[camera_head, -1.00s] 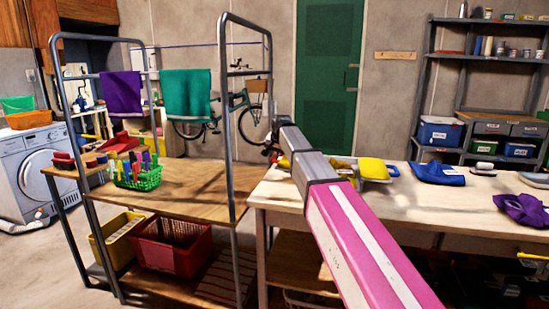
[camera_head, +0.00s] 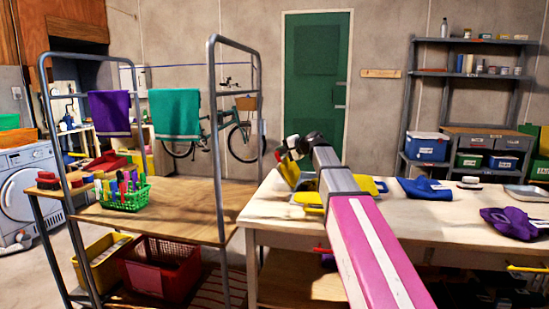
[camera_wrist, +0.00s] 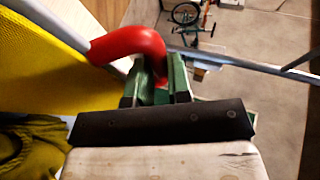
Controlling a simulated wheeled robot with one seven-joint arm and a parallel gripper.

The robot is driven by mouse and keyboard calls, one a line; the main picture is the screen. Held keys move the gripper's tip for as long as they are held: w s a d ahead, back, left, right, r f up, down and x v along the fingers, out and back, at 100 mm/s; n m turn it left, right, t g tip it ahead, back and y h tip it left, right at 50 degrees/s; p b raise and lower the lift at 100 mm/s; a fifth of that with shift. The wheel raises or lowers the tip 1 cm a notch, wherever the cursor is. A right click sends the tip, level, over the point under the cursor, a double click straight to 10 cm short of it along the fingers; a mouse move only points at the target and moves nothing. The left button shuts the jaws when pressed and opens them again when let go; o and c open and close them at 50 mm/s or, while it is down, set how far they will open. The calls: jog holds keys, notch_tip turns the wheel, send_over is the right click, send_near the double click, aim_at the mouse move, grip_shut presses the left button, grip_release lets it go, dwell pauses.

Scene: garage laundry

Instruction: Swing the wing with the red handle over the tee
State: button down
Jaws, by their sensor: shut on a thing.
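The red handle (camera_wrist: 128,42) is a thick curved grip in the wrist view. My gripper (camera_wrist: 158,88) has its green fingers shut on the handle's end. The yellow wing (camera_wrist: 45,60) fills the left of that view, with a grey edge running to the handle. In the head view my gripper (camera_head: 292,149) is over the table's back left, and the yellow wing (camera_head: 289,171) stands tilted up beside it. A crumpled yellow cloth (camera_wrist: 30,150), likely the tee, shows at the wrist view's lower left. My arm hides much of the board in the head view.
The pale table (camera_head: 450,222) holds a blue cloth (camera_head: 425,188) and a purple cloth (camera_head: 513,223) to the right. A grey-framed rack (camera_head: 212,130) with a green basket (camera_head: 125,195) stands at left. The table between the cloths is mostly clear.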

jog(key=s+d+m+t+y, duration=0.2)
jog(key=d+y, duration=0.3)
jog(key=d, duration=0.8)
jog(key=shift+s+d+f+t, duration=0.15)
jog(key=shift+s+f+t, duration=0.2)
jog(key=shift+s+t, duration=0.15)
jog(key=shift+f, duration=0.1)
jog(key=c, duration=1.3)
grip_release()
jog(key=shift+c, duration=0.2)
jog(key=v, duration=1)
jog(key=shift+d+m, duration=0.3)
jog(key=shift+d, duration=0.1)
